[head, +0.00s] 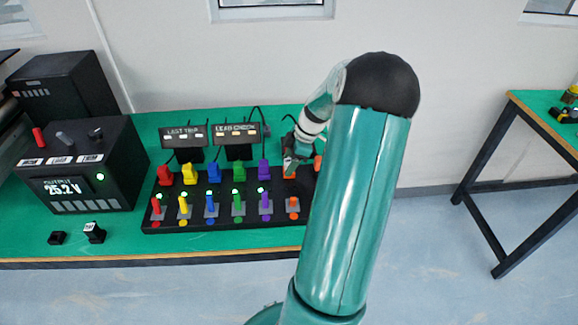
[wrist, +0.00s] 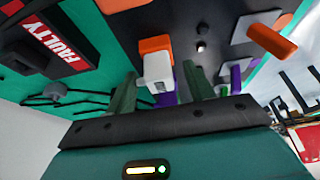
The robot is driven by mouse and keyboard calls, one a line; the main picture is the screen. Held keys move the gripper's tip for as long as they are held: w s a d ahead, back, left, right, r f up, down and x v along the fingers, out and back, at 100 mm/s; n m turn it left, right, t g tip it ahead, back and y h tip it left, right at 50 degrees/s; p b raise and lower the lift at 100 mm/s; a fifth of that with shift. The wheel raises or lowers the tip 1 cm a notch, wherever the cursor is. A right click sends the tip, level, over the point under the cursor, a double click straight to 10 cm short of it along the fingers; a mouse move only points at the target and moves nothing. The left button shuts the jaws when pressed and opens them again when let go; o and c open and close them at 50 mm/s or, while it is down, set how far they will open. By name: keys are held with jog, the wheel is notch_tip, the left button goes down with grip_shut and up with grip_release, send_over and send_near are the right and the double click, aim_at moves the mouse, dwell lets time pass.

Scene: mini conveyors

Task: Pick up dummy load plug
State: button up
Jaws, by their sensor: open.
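My gripper (head: 291,163) is open over the right end of the black switch panel (head: 215,219). In the wrist view its two green fingers (wrist: 160,92) stand apart, on either side of an orange plug with a white end (wrist: 157,66). This may be the dummy load plug, but no label on it is readable. I cannot tell whether the fingers touch it. A purple part shows just behind it. In the head view my arm and gripper partly hide the orange parts there.
Red, yellow, blue, green and purple plugs stand along the panel, with levers in front, including an orange lever (head: 293,205). Left are a black voltage box (head: 85,165) and two small black pieces (head: 94,233). A FAULTY label (wrist: 55,45) shows beside the panel. Another table (head: 530,115) stands right.

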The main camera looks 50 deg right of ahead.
jog(key=shift+w+a+f, duration=0.1)
jog(key=shift+f, duration=0.15)
jog(key=c, duration=1.1)
